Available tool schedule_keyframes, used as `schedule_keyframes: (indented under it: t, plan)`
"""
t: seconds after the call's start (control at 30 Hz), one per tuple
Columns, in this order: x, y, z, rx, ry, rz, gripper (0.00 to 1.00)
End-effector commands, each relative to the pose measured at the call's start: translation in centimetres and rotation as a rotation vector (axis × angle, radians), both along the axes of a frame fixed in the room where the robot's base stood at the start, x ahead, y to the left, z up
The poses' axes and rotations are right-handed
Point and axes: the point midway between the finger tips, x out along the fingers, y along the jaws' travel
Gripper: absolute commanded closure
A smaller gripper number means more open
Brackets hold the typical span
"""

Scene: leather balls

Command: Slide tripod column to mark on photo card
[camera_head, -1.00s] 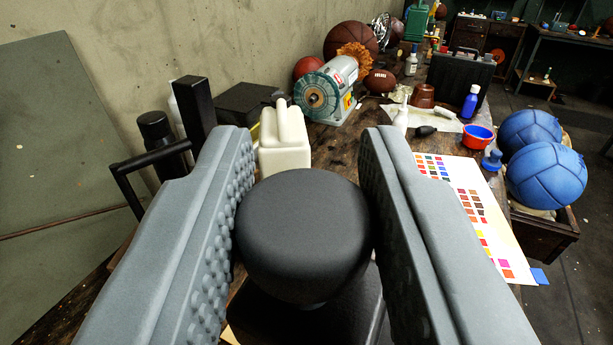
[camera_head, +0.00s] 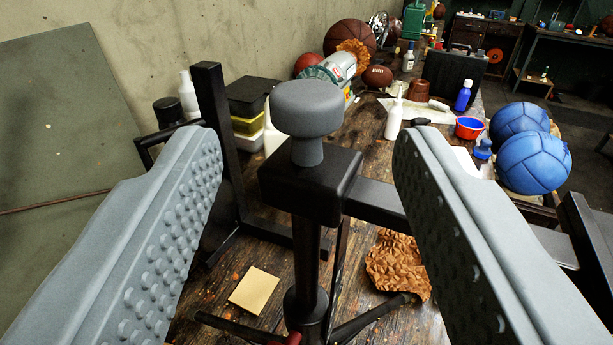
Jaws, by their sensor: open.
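The tripod column (camera_head: 308,255) stands upright in black, with a grey round knob (camera_head: 307,107) on top of a black block (camera_head: 310,186). Black tripod legs spread at its foot. My gripper (camera_head: 308,138) is open, with one grey studded finger on each side of the knob and block. Clear gaps show on both sides, and neither finger touches. A small tan card (camera_head: 255,291) lies flat on the bench, left of the column's foot. I cannot tell whether it is the photo card, and no mark shows.
A black bar (camera_head: 373,197) runs right from the block behind my right finger. A black upright post (camera_head: 218,140) stands left. Crumpled brown leather (camera_head: 397,266) lies right of the column. Bottles, a red-blue bowl (camera_head: 469,128) and blue balls (camera_head: 534,161) are farther back.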

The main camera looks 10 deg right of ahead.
Motion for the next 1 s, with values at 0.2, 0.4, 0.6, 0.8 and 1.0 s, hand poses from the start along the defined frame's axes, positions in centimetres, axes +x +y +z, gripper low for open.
schedule_keyframes:
  t: [0.2, 0.4, 0.6, 0.8, 1.0]
  plan:
    - [-3.6, 0.9, 0.0, 0.001, 0.001, 0.003, 0.5]
    - [-6.5, 1.7, 0.0, 0.0, 0.001, 0.003, 0.5]
    - [-8.8, 2.2, 0.0, 0.0, 0.0, 0.003, 0.5]
    - [-10.0, 2.4, -0.1, 0.0, 0.0, 0.002, 0.5]
    - [-10.2, 2.5, -0.1, 0.0, 0.0, 0.001, 0.5]
